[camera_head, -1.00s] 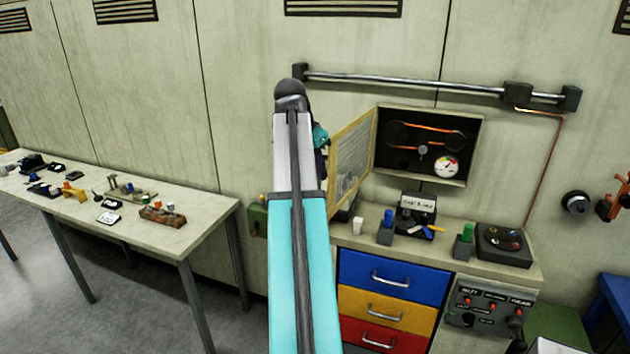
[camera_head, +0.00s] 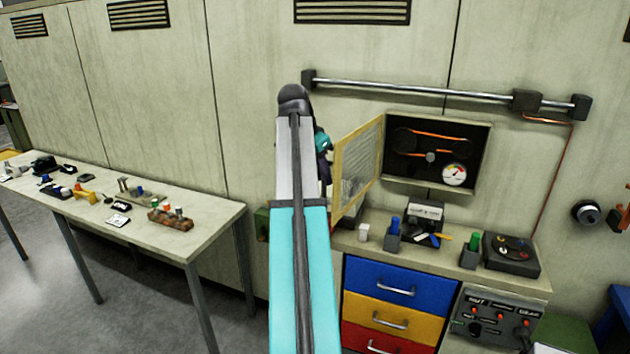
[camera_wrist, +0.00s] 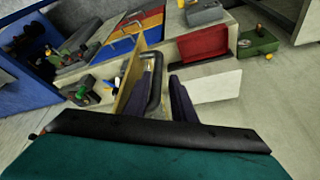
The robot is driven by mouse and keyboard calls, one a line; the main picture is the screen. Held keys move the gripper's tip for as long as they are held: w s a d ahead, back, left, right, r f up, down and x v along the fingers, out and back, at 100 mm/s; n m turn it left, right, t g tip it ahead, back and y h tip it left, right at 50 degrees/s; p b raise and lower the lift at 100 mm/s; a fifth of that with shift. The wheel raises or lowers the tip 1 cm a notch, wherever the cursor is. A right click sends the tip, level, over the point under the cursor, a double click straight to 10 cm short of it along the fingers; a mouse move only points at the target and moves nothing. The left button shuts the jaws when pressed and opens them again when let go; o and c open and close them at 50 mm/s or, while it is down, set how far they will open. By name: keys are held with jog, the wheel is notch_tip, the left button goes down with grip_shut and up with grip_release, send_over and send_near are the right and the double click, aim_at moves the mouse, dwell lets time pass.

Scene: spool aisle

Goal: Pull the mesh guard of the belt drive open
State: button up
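The mesh guard (camera_head: 358,170) has a yellow frame and stands swung out to the left of the dark belt drive box (camera_head: 470,130). Orange belts (camera_head: 440,136) and a dial show inside the uncovered box. My gripper (camera_head: 323,152) is at the guard's free edge, partly hidden behind my arm. In the wrist view, my gripper's two dark fingers (camera_wrist: 164,76) stand apart on either side of the guard's black handle (camera_wrist: 156,88). The handle lies close to the left finger, with a gap to the right one. The guard's frame (camera_wrist: 128,88) shows edge-on to the left.
A counter with blue, yellow and red drawers (camera_head: 397,290) stands below the box, with small holders and tools on top. A metal rail (camera_head: 420,90) runs along the wall above. A table (camera_head: 205,235) with small parts is at left; open floor lies before it.

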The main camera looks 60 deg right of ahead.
jog(key=shift+d+r, duration=0.25)
jog(key=shift+d, duration=0.05)
jog(key=b+v, duration=0.4)
jog(key=v, duration=0.9)
jog(key=shift+a, duration=0.5)
jog(key=shift+r, duration=0.1)
